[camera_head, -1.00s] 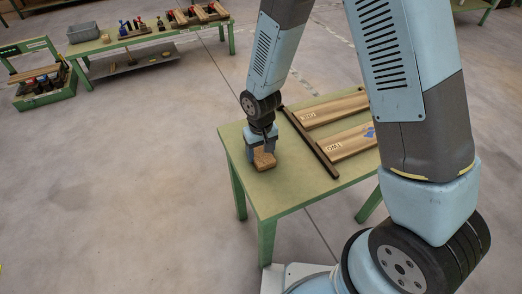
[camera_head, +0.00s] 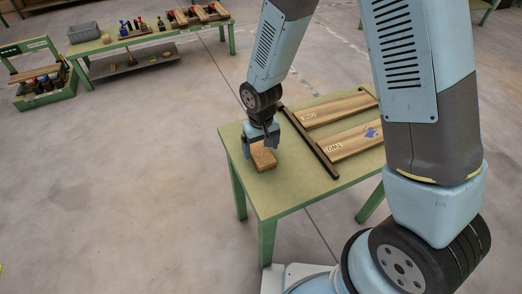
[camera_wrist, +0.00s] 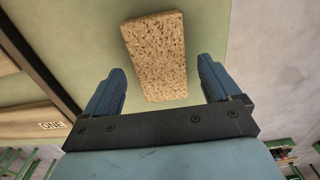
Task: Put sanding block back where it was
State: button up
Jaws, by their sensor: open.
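The sanding block (camera_head: 263,157), a tan, speckled rectangular block, lies on the left part of the green table (camera_head: 279,196). In the wrist view the block (camera_wrist: 157,52) lies flat beyond and between the fingertips. My gripper (camera_head: 262,143) is just above the block in the head view. In the wrist view my gripper's blue fingers (camera_wrist: 161,75) are spread wide, one on each side of the block's near end, with a gap on both sides. Nothing is held.
A dark strip (camera_head: 309,143) and two wooden boards lie right of the block; the nearer board (camera_head: 350,141) is marked "ONE" and bears a blue patch. A far bench (camera_head: 150,38) holds a grey bin (camera_head: 83,32) and tools. The table's front left is clear.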

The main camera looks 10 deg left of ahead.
aim_at(261, 152)
notch_tip(261, 152, up, 10)
jog(key=w+d+r+m+t, duration=0.1)
jog(key=d+r+m+t, duration=0.2)
jog(key=d+r, duration=1.45)
jog(key=s+d+r+m+t, duration=0.2)
jog(key=s+d+r+m, duration=0.1)
jog(key=s+d+r, duration=0.7)
jog(key=s+d, duration=0.1)
jog(key=d, duration=0.2)
jog(key=shift+s+t, duration=0.3)
jog(key=shift+s, duration=0.1)
